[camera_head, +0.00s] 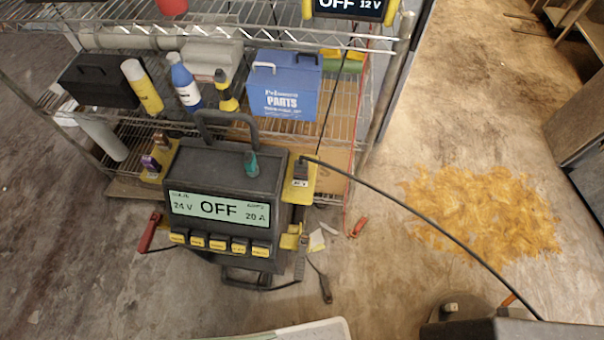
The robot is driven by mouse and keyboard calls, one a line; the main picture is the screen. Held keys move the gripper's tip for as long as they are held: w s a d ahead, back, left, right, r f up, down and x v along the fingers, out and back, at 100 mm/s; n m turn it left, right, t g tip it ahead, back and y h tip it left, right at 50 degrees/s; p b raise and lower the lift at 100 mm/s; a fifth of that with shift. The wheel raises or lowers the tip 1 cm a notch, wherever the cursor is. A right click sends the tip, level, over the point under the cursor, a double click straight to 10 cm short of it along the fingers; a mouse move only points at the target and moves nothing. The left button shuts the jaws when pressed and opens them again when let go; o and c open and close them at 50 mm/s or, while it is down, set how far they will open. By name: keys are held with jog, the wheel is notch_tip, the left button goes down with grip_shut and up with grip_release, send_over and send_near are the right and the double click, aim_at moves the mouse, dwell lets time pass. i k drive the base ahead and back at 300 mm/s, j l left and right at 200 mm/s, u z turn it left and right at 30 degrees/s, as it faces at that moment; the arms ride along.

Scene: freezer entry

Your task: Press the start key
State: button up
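A dark box-shaped charger (222,170) with a carrying handle stands in front of a wire shelf. Its lit display (219,209) reads "24 V", "OFF" and "20 A". Below the display runs a row of several yellow keys (217,244). Their labels are too small to read, so I cannot tell which one is the start key. Nothing covers the row of keys. My gripper is not in view.
A black cable (430,217) arcs from the charger's right side to the lower right. The wire shelf (375,125) behind holds bottles, a blue parts box (285,85) and a second display (348,8). Small tools lie on the floor. A yellow stain (485,215) marks open floor.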

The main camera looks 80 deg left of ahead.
aim_at(221, 244)
jog(key=i+u, duration=0.1)
jog(key=u, duration=2.55)
jog(key=j+z, duration=0.15)
jog(key=j, duration=0.45)
jog(key=j+z, duration=0.15)
jog(key=j, duration=0.45)
jog(key=k, duration=0.1)
